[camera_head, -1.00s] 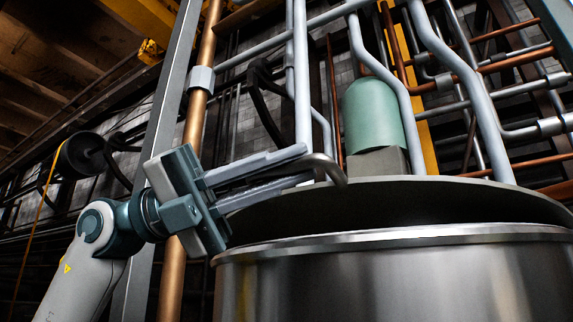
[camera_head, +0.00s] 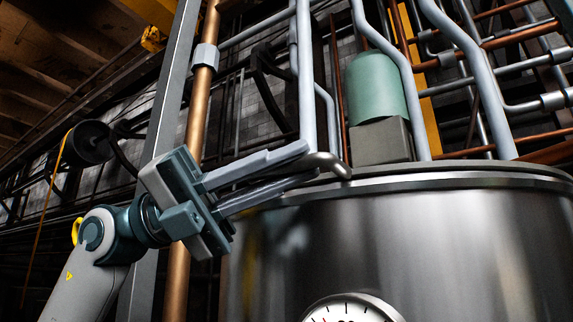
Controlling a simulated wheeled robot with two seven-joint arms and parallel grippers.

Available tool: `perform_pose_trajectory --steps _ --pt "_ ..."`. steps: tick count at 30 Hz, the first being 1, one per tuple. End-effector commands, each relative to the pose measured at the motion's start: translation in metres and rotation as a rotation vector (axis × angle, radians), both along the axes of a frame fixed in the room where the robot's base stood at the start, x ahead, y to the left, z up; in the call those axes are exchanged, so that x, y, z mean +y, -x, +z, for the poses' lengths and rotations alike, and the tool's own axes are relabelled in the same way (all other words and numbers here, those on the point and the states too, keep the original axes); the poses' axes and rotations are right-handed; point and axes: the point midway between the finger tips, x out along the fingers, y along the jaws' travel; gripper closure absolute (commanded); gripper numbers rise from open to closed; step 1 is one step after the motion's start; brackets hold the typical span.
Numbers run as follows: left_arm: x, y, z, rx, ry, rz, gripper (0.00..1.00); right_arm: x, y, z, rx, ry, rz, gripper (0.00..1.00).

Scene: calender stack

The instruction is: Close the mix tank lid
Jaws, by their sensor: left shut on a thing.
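The mix tank (camera_head: 430,240) is a large shiny steel cylinder at the right. Its lid (camera_head: 440,168) lies low on the rim and shows only as a thin edge, with no clear gap in view. A curved dark metal handle (camera_head: 335,166) stands at the lid's left edge. My left gripper (camera_head: 308,160) comes in from the left with its two long fingers around the handle's left end, shut on it. The fingertips partly hide the handle. My right gripper is not in view.
A round dial gauge (camera_head: 348,310) sits on the tank front at the bottom. A green motor on a grey block (camera_head: 380,142) stands behind the lid. Grey and copper pipes (camera_head: 305,70) rise close behind the gripper. A copper post (camera_head: 195,120) stands behind my left arm.

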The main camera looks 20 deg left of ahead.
Motion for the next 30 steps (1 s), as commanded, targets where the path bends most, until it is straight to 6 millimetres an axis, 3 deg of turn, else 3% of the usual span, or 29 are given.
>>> perform_pose_trajectory --steps 1,7,8,10,23,30 --pt "-0.003 0.000 -0.008 0.004 -0.017 -0.005 1.00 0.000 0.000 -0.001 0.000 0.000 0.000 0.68" --pt "-0.004 0.001 -0.010 0.005 -0.022 -0.007 1.00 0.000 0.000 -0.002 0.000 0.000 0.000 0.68" --pt "-0.004 0.001 -0.010 0.006 -0.022 -0.007 0.85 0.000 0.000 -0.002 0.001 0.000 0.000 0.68" --pt "-0.004 0.000 -0.010 0.006 -0.022 -0.007 0.69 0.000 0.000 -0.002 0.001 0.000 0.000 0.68" --pt "0.001 0.000 -0.007 0.004 -0.013 -0.004 0.69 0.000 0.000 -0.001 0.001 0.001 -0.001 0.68" --pt "0.023 -0.002 -0.012 0.004 -0.011 -0.002 0.69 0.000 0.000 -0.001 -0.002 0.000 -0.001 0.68"
